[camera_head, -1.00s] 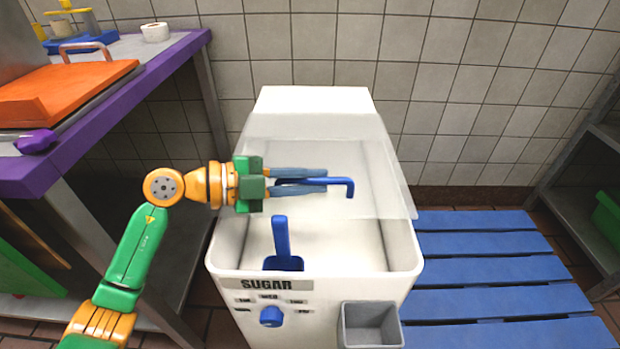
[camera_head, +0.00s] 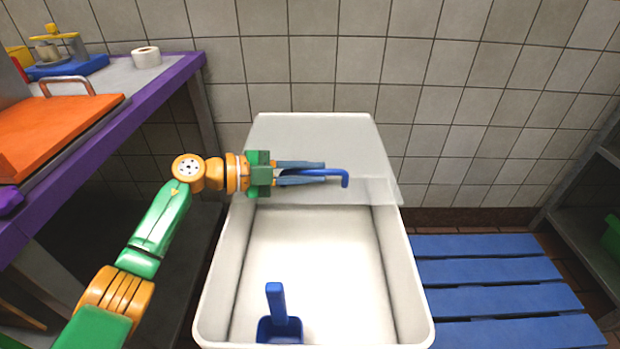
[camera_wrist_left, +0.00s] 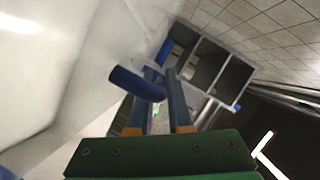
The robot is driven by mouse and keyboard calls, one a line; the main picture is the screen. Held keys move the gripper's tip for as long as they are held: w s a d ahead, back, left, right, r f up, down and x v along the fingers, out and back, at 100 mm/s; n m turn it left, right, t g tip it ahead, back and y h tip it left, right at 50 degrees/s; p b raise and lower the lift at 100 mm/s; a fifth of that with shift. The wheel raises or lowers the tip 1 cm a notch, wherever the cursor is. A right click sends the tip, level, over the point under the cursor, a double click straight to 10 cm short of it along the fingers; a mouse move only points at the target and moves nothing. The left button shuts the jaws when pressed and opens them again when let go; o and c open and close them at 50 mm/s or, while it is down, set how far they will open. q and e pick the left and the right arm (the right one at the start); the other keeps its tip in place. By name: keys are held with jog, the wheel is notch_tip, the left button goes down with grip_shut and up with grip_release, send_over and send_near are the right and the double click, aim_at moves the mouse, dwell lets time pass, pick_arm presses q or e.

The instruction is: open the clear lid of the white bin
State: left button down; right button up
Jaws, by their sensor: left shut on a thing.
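The white bin (camera_head: 414,285) stands in the middle of the head view, and its front part is open from above. A blue bar handle (camera_head: 344,179) is on the lid. My left gripper (camera_head: 322,172) reaches in from the left and is shut on this handle. In the left wrist view the blue handle (camera_wrist_left: 135,83) passes between the fingers of the left gripper (camera_wrist_left: 160,78). A blue scoop (camera_head: 277,310) lies inside the bin near the front. My right gripper is out of view.
A purple-edged table (camera_head: 150,87) with an orange board (camera_head: 55,118) stands at the left, close to my left arm. A tiled wall (camera_head: 330,60) is behind the bin. A blue slatted platform (camera_head: 490,272) is at the right, with a grey shelf (camera_head: 590,215) beyond.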

pick_arm(q)
jog(key=shift+f, duration=0.1)
jog(key=c, duration=1.1)
grip_release()
jog(key=shift+w, duration=0.1)
jog(key=shift+c, duration=0.2)
jog(key=p+v, duration=0.1)
jog(key=v, duration=0.6)
jog(key=shift+a, duration=0.1)
